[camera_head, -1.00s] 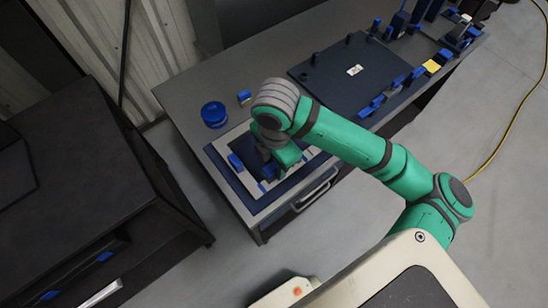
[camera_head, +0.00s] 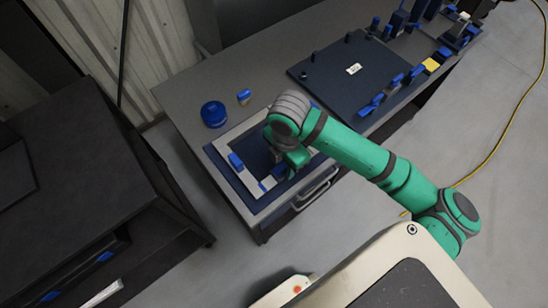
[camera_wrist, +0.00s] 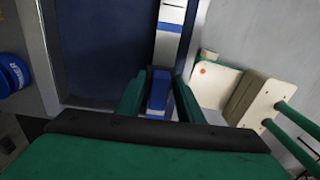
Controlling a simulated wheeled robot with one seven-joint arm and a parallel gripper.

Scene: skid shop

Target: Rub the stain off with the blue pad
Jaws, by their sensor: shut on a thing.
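My gripper (camera_wrist: 158,98) is shut on a small blue block, which I take as the blue pad (camera_wrist: 158,90). In the head view my gripper (camera_head: 285,172) is over the right part of a pale-framed fixture (camera_head: 217,148) with a dark navy panel (camera_head: 257,152), at the front left of the bench. The navy panel also shows in the wrist view (camera_wrist: 105,45). A pale strip with blue bands (camera_wrist: 170,30) lies just beyond the pad. I cannot tell whether the pad touches the surface below. I cannot make out a stain; my wrist hides part of the fixture.
A round blue tin (camera_head: 213,114) and a small blue-and-yellow block (camera_head: 244,97) stand behind the fixture on the grey bench (camera_head: 215,75). A large dark plate (camera_head: 350,75) lies to the right, with several blue clamps along it. A black cabinet (camera_head: 75,150) stands left.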

